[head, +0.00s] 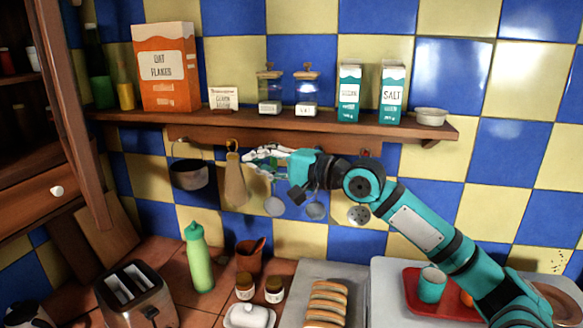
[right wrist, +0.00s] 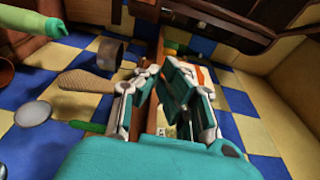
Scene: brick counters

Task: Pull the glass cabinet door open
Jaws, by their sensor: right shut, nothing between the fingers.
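The wooden cabinet (head: 25,195) stands at the left edge of the head view. A tall brown frame post (head: 75,120) runs down its right side, and dark shelves with jars show behind it. I cannot tell the glass itself or how far the door is open. A white knob (head: 57,190) sits on the lower wood panel. My right gripper (head: 247,160) is shut and empty, in front of the hanging utensils and well right of the cabinet. In the right wrist view its fingers (right wrist: 163,72) show close up, with dark cabinet wood (right wrist: 235,25) above. My left gripper is out of view.
A wall shelf (head: 280,130) holds an oat flakes box (head: 165,68), jars and cartons. A pot (head: 189,174) and a board (head: 235,182) hang below it. A toaster (head: 136,296), a green bottle (head: 199,260) and a red tray (head: 410,285) stand on the counter.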

